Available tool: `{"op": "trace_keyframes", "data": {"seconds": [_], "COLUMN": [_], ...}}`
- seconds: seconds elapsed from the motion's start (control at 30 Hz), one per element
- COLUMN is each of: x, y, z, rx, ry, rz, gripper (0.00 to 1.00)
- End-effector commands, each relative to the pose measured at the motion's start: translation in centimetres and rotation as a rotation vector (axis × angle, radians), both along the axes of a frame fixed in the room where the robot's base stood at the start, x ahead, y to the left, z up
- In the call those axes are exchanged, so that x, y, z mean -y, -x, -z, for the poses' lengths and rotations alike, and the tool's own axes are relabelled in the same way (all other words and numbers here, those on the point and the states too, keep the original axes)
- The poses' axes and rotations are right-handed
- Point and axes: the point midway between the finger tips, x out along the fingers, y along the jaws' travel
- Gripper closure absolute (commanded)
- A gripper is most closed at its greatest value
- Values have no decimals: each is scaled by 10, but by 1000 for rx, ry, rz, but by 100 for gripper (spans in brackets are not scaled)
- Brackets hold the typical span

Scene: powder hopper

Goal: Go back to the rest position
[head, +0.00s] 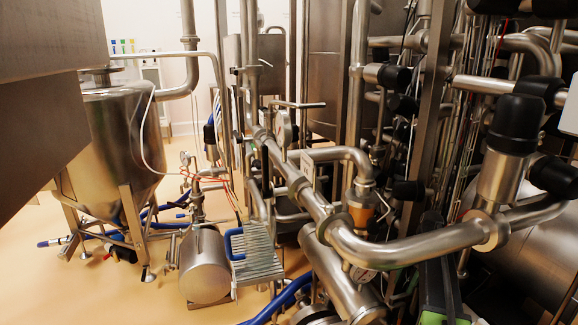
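A steel hopper (115,140) with a tapering lower part stands on metal legs at the left of the head view. Its top is partly hidden behind a large flat-sided metal body (45,95) at the left edge.
Thick steel pipes (400,248) with valves and gauges crowd the middle and right. A horizontal steel cylinder (205,266) and a blue hose (285,300) lie low in the middle. Tan floor (90,295) is open at the lower left.

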Motion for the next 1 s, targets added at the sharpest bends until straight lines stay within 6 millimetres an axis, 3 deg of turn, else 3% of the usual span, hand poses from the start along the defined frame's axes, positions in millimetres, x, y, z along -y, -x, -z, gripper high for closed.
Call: {"op": "trace_keyframes", "data": {"seconds": [0.03, 0.1, 0.3, 0.33, 0.4, 0.5, 0.57, 0.7, 1.0], "x": [-37, -68, -128, -141, -186, -237, -258, -279, -281], "y": [34, 64, 135, 143, 153, 171, 179, 184, 181], "z": [-11, -16, -30, -22, 2, 17, 22, 25, 24], "rx": [19, 42, 73, 83, 134, 198, 227, 262, 266], "ry": [22, 51, 108, 116, 141, 168, 179, 188, 188], "rz": [-136, -330, -798, -849, -893, -954, -980, -1001, -989], "gripper": [62, 62, 62, 62, 62, 62, 62, 62, 62]}}
